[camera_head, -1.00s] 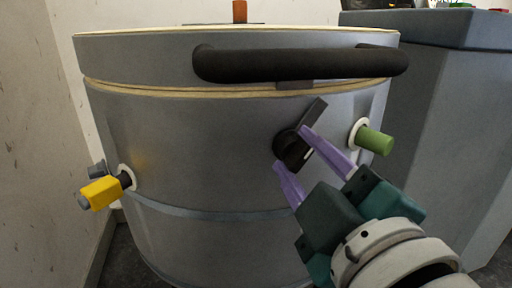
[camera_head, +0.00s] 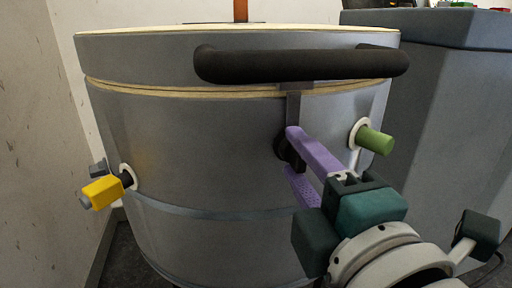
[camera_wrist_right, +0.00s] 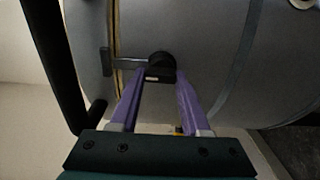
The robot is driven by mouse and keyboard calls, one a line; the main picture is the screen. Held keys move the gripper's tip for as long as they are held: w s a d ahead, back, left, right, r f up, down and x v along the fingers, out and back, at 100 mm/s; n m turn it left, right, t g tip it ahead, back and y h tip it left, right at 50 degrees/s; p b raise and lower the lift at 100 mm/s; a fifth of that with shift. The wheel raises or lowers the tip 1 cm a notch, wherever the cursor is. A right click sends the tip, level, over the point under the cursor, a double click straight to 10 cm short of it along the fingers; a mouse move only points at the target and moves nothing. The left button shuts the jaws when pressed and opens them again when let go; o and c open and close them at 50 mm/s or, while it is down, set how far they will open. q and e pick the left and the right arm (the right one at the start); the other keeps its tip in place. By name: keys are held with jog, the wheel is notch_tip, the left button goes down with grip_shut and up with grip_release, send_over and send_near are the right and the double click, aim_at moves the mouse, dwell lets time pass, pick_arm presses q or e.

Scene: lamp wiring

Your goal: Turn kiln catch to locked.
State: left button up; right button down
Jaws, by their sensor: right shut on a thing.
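The kiln catch has a round black knob (camera_head: 284,148) on the grey kiln wall (camera_head: 190,150). Its flat grey bar (camera_head: 293,107) points straight up from the knob to the small grey keeper (camera_head: 297,87) under the lid handle. In the right wrist view the bar (camera_wrist_right: 130,64) runs from the knob (camera_wrist_right: 161,62) to the keeper (camera_wrist_right: 106,62) across the lid seam. My right gripper (camera_head: 290,153) is shut on the knob, with one purple finger on each side, and partly hides it in the head view. My left gripper is not in view.
A thick black handle (camera_head: 300,65) curves across the lid just above the catch. A green peg (camera_head: 375,140) sticks out close to the right of my gripper. A yellow-ended peg (camera_head: 102,192) is at the left. A grey cabinet (camera_head: 440,130) stands at the right.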

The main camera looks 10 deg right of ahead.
dwell(0.4)
jog(key=shift+c, duration=1.9)
grip_release()
jog(key=s+b, duration=0.4)
jog(key=s, duration=0.6)
jog(key=shift+d, duration=0.15)
jog(key=shift+r, duration=0.15)
